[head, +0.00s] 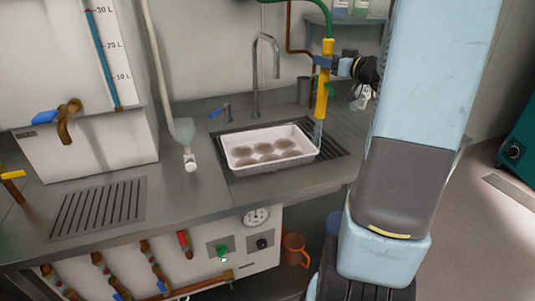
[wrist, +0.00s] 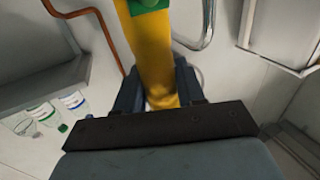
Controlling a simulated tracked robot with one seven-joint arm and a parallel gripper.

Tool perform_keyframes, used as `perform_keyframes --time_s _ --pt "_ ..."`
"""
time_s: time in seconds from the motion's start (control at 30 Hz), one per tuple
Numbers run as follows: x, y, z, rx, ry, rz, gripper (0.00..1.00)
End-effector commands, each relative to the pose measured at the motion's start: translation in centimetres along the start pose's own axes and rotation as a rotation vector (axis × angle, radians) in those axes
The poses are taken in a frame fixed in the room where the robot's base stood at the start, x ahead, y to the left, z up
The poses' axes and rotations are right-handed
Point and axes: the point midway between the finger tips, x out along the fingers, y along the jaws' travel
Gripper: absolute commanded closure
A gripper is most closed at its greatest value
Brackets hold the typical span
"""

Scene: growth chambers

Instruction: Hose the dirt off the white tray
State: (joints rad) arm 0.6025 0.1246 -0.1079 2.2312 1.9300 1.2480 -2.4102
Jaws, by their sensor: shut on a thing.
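The white tray (head: 297,167) lies in the sink, with several round brown dirt patches on its floor. My gripper (head: 323,63) is shut on the yellow hose wand (head: 322,100), above the tray's right end. The wand points down, and a pale bluish streak, seemingly water, runs from its tip near the tray's right rim. A green hose (head: 300,2) joins its top. In the wrist view the yellow wand (wrist: 150,50) stands between my jaws (wrist: 160,95); its lower end is hidden.
The grey tap (head: 256,75) rises behind the sink. A white tank (head: 85,150) with a brass tap stands at the left. A drain grille (head: 97,210) is set in the counter. A metal cup (head: 304,90) stands behind the wand. Bottles (wrist: 72,103) show in the wrist view.

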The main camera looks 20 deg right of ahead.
Motion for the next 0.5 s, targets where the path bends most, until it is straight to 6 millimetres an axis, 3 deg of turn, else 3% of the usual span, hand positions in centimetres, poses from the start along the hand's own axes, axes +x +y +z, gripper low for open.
perform_keyframes --time_s 0.5 --pt "1.0 -2.8 -0.1 -0.001 0.001 -0.002 0.98"
